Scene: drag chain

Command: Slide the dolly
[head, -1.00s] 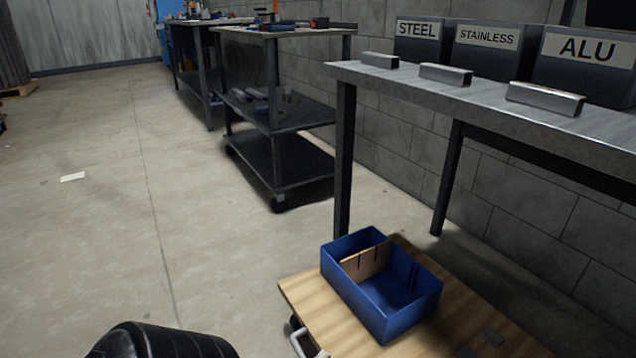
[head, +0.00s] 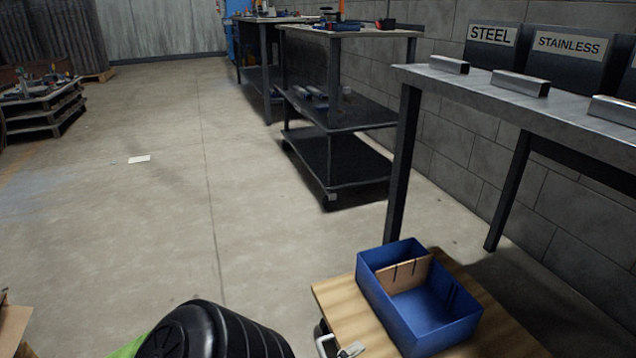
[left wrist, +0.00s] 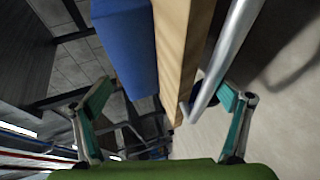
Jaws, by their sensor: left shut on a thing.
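The dolly (head: 335,293) has a light wood deck and stands on the floor at the bottom of the head view. A blue box (head: 442,328) with a brown cardboard divider (head: 408,274) sits on it. A light metal handle (head: 322,346) shows at the deck's near-left edge. In the left wrist view, the green-tipped fingers of my left gripper (left wrist: 166,90) are on either side of the deck edge (left wrist: 172,55) and the metal handle (left wrist: 222,70). The gripper is shut on the handle; the exact contact is hard to see. My right gripper is out of view.
A metal table (head: 575,107) with square tubes and labelled bins stands right, its leg (head: 402,165) just beyond the dolly. A black cart (head: 335,155) is further back. A stacked rack (head: 45,105) is far left. The floor (head: 160,230) left of the dolly is open.

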